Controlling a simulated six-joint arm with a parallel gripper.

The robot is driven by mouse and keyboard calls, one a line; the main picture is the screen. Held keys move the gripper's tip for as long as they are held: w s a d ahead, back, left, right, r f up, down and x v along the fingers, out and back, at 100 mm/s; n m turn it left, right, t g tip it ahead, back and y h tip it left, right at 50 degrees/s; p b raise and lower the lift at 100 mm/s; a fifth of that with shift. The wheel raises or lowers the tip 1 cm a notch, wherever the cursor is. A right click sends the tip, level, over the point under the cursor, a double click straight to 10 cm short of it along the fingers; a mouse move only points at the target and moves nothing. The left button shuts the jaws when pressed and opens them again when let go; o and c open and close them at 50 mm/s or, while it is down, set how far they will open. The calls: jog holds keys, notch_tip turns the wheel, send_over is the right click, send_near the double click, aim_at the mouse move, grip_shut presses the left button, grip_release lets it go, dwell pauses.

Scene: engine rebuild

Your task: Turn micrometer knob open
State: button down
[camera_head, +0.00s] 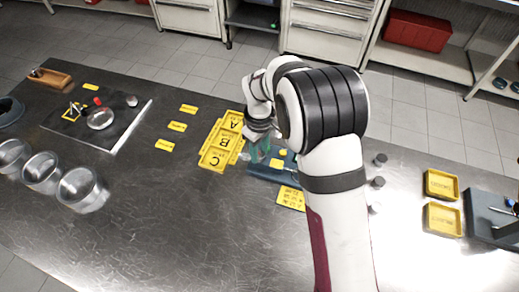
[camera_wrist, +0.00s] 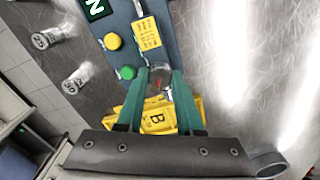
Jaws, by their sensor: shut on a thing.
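In the wrist view, the two green fingers of my gripper (camera_wrist: 160,84) point at a blue base plate. They are shut on a small round grey metal knob (camera_wrist: 160,76), one finger on each side of it. A thin red mark shows on the knob's face. The blue base (camera_wrist: 163,38) also carries a metal rod (camera_wrist: 138,8), a yellow label, a yellow button (camera_wrist: 113,41) and a green button (camera_wrist: 127,72). In the head view, my gripper (camera_head: 262,152) is low over the blue base (camera_head: 264,171), and my arm hides much of it.
A yellow tray with compartments A, B and C (camera_head: 206,160) stands just left of the base. Glass jars (camera_head: 82,188) stand at the left. Small metal cylinders (camera_head: 378,182) and yellow bins (camera_head: 441,184) are at the right. The front table is clear.

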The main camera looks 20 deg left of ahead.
jog(key=m, duration=0.4)
jog(key=shift+m, duration=0.3)
jog(key=m, duration=0.4)
jog(key=shift+m, duration=0.3)
jog(key=m, duration=0.4)
jog(key=shift+d+m, duration=0.1)
jog(key=shift+m, duration=2)
jog(key=c, duration=0.5)
grip_release()
jog(key=shift+c, duration=0.2)
jog(key=shift+r, duration=0.1)
